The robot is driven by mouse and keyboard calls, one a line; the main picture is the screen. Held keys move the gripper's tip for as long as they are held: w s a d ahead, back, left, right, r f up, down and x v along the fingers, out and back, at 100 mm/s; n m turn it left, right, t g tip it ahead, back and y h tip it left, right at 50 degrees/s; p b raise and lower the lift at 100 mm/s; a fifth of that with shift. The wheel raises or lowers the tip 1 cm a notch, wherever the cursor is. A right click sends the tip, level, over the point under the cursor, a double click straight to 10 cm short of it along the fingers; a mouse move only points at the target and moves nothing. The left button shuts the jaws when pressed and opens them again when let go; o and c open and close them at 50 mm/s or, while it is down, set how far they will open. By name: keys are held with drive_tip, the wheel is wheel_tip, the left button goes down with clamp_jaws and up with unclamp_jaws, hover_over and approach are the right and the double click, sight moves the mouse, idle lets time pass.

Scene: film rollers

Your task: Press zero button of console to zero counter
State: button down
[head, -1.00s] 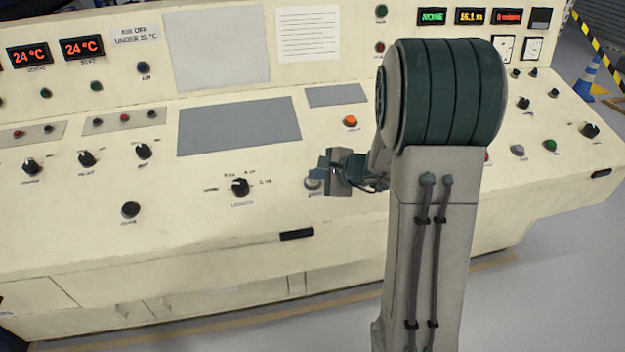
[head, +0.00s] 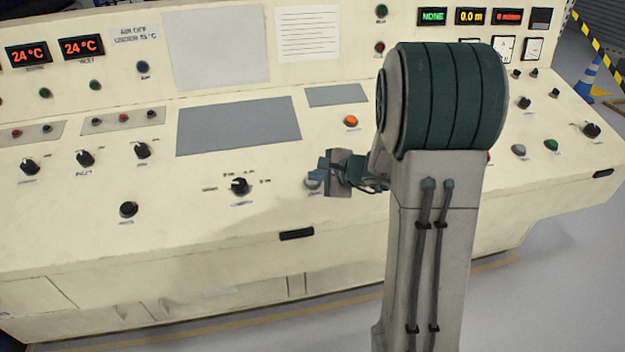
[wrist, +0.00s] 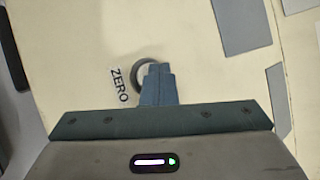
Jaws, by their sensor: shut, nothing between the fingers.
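The cream console (head: 95,222) spans the head view. In the wrist view the ZERO label (wrist: 119,85) lies beside the zero button's round grey rim (wrist: 140,72). My gripper (wrist: 160,68) is shut and empty, with its blue fingertips over the button and covering most of it. In the head view my gripper (head: 318,174) is at the zero button (head: 312,184), whose edge shows below the fingers. Whether the button is pushed in is hidden.
An orange button (head: 351,121) stands beyond my gripper. A black rotary knob (head: 240,186) is to its left. A grey panel (head: 240,126) lies flat on the desk. A grey button (head: 518,150) and a green button (head: 551,145) are at the right.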

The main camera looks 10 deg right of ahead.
drive_tip(key=shift+r, duration=0.1)
drive_tip(key=shift+s+r+p, duration=0.2)
drive_tip(key=shift+r+p, duration=0.1)
drive_tip(key=shift+r, duration=0.45)
drive_tip(key=r+p, duration=0.1)
drive_tip(key=r, duration=0.1)
drive_tip(key=s+r+p, duration=0.1)
drive_tip(key=r, duration=0.1)
drive_tip(key=shift+s+r+p, duration=0.1)
drive_tip(key=shift+r+p, duration=0.3)
idle(0.7)
